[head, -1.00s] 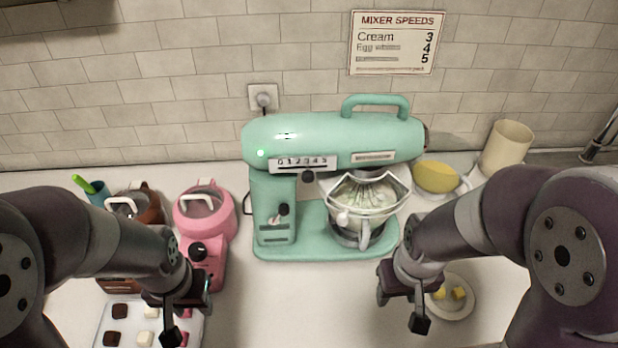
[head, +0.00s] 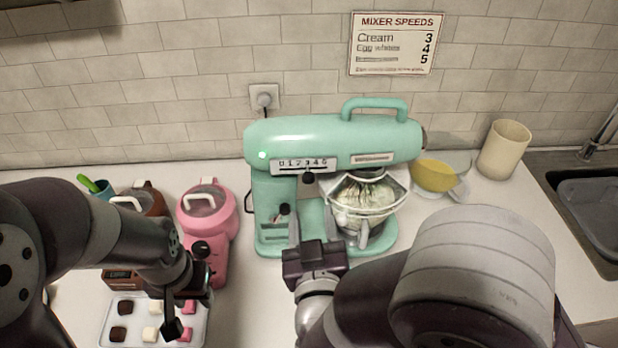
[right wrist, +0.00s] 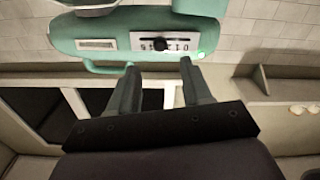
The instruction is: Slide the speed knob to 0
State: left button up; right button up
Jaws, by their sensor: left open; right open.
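The mint-green stand mixer (head: 330,140) stands in the middle of the counter. Its speed scale (head: 299,165) reads 0 to 5 from left to right. The black speed knob (head: 308,178) sits below the scale, about under the 3. In the right wrist view, mixer and scale are upside down, with the knob (right wrist: 160,44) ahead of my fingers. My right gripper (head: 314,233) is open and empty in front of the mixer, below the knob and apart from it; its spread fingers show in the right wrist view (right wrist: 158,67). My left gripper (head: 190,311) is open over the sweets tray.
A glass bowl (head: 362,198) with a whisk sits under the mixer head. A pink machine (head: 205,215) stands left of the mixer, and a tray (head: 200,338) of sweets lies before it. A yellow bowl (head: 433,176), cream cup (head: 504,150) and sink (head: 580,165) are to the right.

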aim_at(308, 182)
jog(key=w+p, duration=0.1)
jog(key=w, duration=0.8)
jog(key=shift+w+p, duration=0.25)
jog(key=shift+p, duration=0.15)
grip_shut()
